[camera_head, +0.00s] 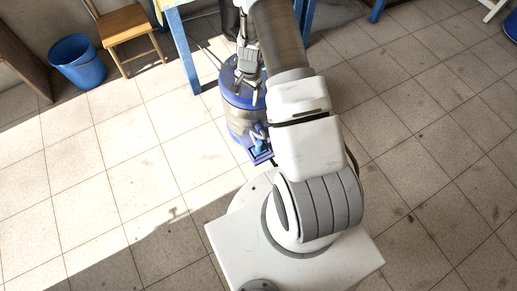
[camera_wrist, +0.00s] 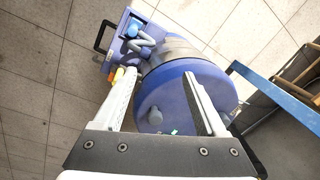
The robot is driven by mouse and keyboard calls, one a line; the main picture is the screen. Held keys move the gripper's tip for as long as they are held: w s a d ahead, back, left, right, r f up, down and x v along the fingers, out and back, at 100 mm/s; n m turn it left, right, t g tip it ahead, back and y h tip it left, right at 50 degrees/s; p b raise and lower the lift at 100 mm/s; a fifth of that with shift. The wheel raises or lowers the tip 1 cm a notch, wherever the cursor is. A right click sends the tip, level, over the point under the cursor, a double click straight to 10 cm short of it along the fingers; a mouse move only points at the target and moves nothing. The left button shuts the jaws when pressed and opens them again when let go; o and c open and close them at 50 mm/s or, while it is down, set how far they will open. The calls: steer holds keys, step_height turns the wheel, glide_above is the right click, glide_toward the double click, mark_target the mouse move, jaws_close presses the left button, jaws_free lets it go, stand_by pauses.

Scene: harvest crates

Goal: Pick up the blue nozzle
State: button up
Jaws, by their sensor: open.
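A blue piece that looks like the nozzle (camera_wrist: 138,30) sits at a blue holder or plate (camera_wrist: 122,42) beside a blue-lidded drum (camera_wrist: 168,88), at the top left of the wrist view. In the head view the nozzle (camera_head: 257,133) shows small at the drum's near right side, close to my arm. My gripper (camera_wrist: 160,76) is open and empty, with its fingers over the drum's round lid. The nozzle lies beyond the fingertips, apart from them. In the head view my gripper (camera_head: 246,94) is over the drum (camera_head: 238,122), partly hidden by my arm.
A grey hose (camera_wrist: 142,46) curls next to the nozzle. A small orange-yellow piece (camera_wrist: 118,74) shows by the left finger. A table with blue legs (camera_head: 183,50) stands behind the drum. A blue bucket (camera_head: 77,62) and wooden chair (camera_head: 125,28) are at upper left.

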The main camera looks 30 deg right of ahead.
steer(key=m+g+b, duration=0.1)
steer(key=m+b, duration=0.1)
steer(key=b, duration=0.1)
glide_toward(260, 143)
steer(key=f+b, duration=0.1)
steer(key=f, duration=0.1)
steer(key=f+b, duration=0.1)
steer(key=f, duration=0.2)
steer(key=f+b, duration=0.1)
steer(key=f, duration=0.1)
steer(key=shift+w+a+f+b, duration=0.15)
steer(key=shift+a+f+b, duration=0.05)
steer(key=shift+a+b, duration=0.1)
steer(key=shift+w+f+b, duration=0.2)
steer(key=shift+f+b, duration=1.45)
steer(key=shift+f, duration=1.6)
steer(key=shift+r, duration=0.1)
jaws_close()
